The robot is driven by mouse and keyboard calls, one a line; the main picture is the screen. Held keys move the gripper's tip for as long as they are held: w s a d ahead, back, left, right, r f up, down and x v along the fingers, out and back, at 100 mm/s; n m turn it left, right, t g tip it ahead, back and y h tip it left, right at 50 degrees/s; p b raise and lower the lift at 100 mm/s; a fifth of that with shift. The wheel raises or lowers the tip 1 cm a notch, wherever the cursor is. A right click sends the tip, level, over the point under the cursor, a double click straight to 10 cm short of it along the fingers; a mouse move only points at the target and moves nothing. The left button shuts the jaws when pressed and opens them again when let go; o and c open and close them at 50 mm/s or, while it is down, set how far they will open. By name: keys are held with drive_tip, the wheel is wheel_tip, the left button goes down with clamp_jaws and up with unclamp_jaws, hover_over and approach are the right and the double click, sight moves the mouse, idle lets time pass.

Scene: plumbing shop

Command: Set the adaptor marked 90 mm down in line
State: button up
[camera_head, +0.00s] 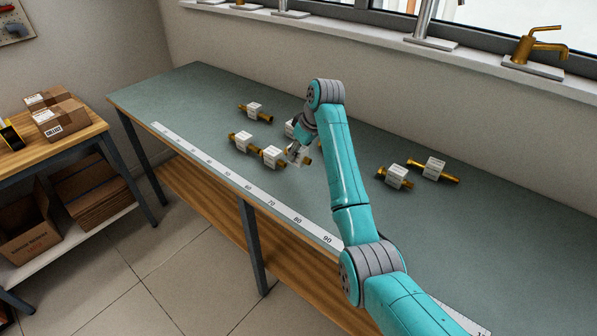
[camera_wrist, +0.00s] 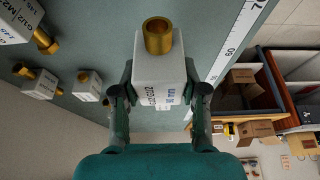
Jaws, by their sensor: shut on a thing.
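My gripper (camera_wrist: 160,78) is shut on an adaptor (camera_wrist: 158,68), a white labelled block with a brass tube end facing the wrist camera. In the head view my gripper (camera_head: 297,150) is over the bench, just right of a row of adaptors, and mostly hides the held piece. Two adaptors, one (camera_head: 242,141) and another (camera_head: 273,156), lie near the ruler (camera_head: 259,192). A third adaptor (camera_head: 255,111) lies farther back. I cannot tell whether the held adaptor touches the bench.
One adaptor (camera_head: 394,177) and a longer one (camera_head: 433,168) lie right of my arm. Another block is partly hidden behind my wrist. The bench (camera_head: 190,95) is clear at its far left end. Cartons (camera_head: 60,117) sit on a side table; taps stand on the sill.

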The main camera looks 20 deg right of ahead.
sight(305, 153)
drive_tip(key=shift+f, duration=3.25)
drive_tip(key=shift+f, duration=0.15)
drive_tip(key=o, duration=1.2)
drive_tip(key=v, duration=1.1)
drive_tip(key=shift+w+r, duration=0.1)
drive_tip(key=shift+r, duration=0.55)
drive_tip(key=shift+s, duration=0.25)
